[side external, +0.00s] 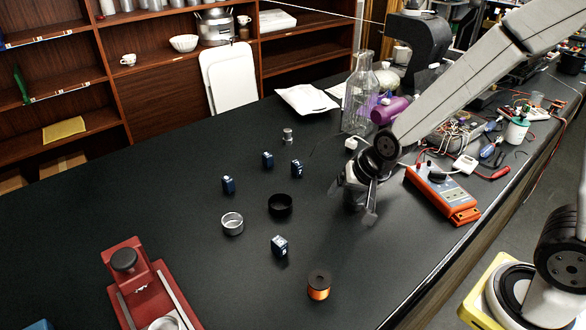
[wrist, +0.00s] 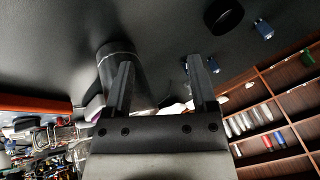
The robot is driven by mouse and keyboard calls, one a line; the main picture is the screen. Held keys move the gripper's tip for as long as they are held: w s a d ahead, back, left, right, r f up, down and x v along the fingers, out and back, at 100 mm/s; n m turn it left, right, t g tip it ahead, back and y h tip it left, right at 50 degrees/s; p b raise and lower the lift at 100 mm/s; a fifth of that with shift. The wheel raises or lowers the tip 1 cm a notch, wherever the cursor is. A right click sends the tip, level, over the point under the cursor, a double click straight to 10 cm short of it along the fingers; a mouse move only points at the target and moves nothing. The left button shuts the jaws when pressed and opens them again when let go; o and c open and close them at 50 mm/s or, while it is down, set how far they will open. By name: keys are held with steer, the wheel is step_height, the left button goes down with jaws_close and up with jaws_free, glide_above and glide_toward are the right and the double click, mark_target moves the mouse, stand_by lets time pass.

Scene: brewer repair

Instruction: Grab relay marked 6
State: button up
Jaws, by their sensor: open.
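Several small blue relays with pale marked faces stand on the black bench in the side view: one at front (side external: 279,245), one at left (side external: 228,184), one at back (side external: 267,159) and one at right (side external: 297,168). The markings are too small to read, so I cannot tell which is 6. My gripper (side external: 358,203) is to the right of all of them, low over the bench. In the wrist view my gripper (wrist: 161,62) is open, with no relay between its fingers. One relay (wrist: 263,28) shows at upper right there, and another (wrist: 212,64) beside the right finger.
A black ring (side external: 280,205) and a metal ring (side external: 232,223) lie among the relays. An orange spool (side external: 319,285) stands in front. An orange meter (side external: 442,192) is right of my gripper.

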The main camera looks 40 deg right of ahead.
mark_target(228, 179)
steer(key=w+a+m+t, duration=0.1)
steer(key=w+a+m, duration=0.1)
steer(key=w+m, duration=0.1)
steer(key=w+a+m+t, duration=0.1)
steer(key=w+a+m, duration=0.1)
steer(key=w+m, duration=0.2)
steer(key=w+a+f+m+t, duration=0.1)
steer(key=w+a+m+t, duration=0.1)
steer(key=w+m, duration=0.2)
steer(key=shift+f+m, duration=0.1)
steer(key=shift+m, duration=0.8)
steer(key=w+a+m+t, duration=0.1)
steer(key=w+a+m, duration=0.1)
steer(key=m, duration=0.2)
steer(key=w+a+f+m+t, duration=0.1)
steer(key=w+a+m, duration=0.1)
steer(key=m, duration=0.2)
steer(key=w+a+m+t, duration=0.1)
steer(key=w+a+m, duration=0.1)
steer(key=m, duration=0.2)
steer(key=shift+w+f+m+t, duration=0.3)
steer(key=shift+w+f, duration=0.1)
steer(key=shift+w+a+f+m+t, duration=0.1)
steer(key=shift+w+a+m+t, duration=0.15)
steer(key=shift+m, duration=0.4)
steer(key=shift+w+a+f+m+t, duration=0.1)
steer(key=shift+w+a+m+t, duration=0.1)
steer(key=shift+m, duration=0.45)
steer(key=shift+w, duration=0.1)
steer(key=shift+x, duration=1.2)
